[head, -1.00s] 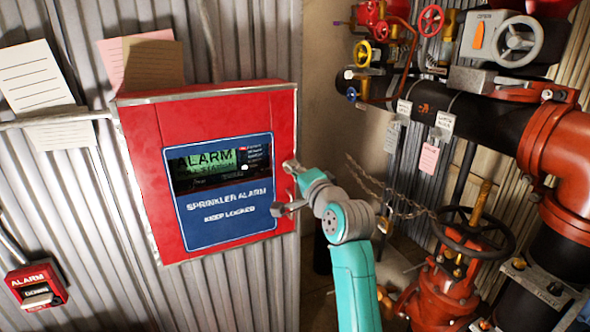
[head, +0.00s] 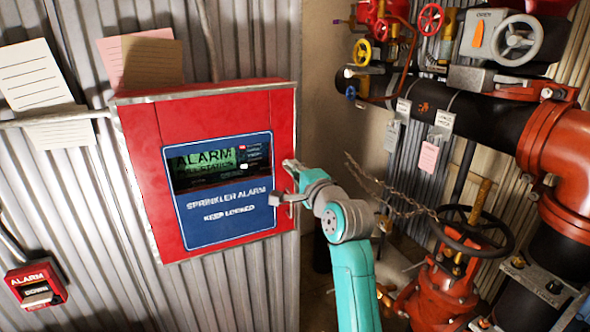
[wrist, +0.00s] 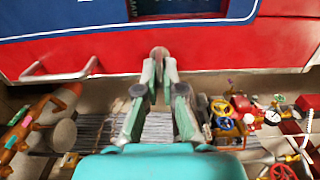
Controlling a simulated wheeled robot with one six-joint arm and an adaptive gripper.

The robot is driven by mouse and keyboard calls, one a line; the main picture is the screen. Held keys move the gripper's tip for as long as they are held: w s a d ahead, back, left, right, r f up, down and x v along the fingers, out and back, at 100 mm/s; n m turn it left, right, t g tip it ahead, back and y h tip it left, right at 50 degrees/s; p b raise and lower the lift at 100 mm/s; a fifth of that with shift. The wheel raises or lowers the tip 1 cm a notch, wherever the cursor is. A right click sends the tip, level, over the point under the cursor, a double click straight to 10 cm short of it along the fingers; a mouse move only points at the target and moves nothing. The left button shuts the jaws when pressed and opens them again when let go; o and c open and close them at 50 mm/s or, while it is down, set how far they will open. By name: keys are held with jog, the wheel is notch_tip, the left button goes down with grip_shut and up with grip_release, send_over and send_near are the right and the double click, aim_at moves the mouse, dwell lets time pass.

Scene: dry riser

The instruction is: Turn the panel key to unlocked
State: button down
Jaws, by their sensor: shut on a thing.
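The red alarm panel (head: 140,190) hangs on the corrugated wall. Its blue label (head: 225,230) reads "SPRINKLER ALARM KEEP LOCKED", and its screen (head: 205,165) shows "ALARM". My gripper (head: 289,166) is at the panel's right edge in the head view. In the wrist view my gripper (wrist: 158,62) has its fingertips together on a small round key head (wrist: 158,53), against the red panel face (wrist: 215,50). The fingers hide most of the key, so I cannot tell its angle or the lock's markings.
A silver handle (wrist: 60,73) juts from the panel, left of the fingers in the wrist view. Red valves, a handwheel (head: 472,232) and black pipes (head: 430,95) stand to the right of my arm. An alarm box (head: 35,287) is at the lower left.

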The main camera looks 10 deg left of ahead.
jog(key=c, duration=1.3)
grip_release()
jog(key=v, duration=1.2)
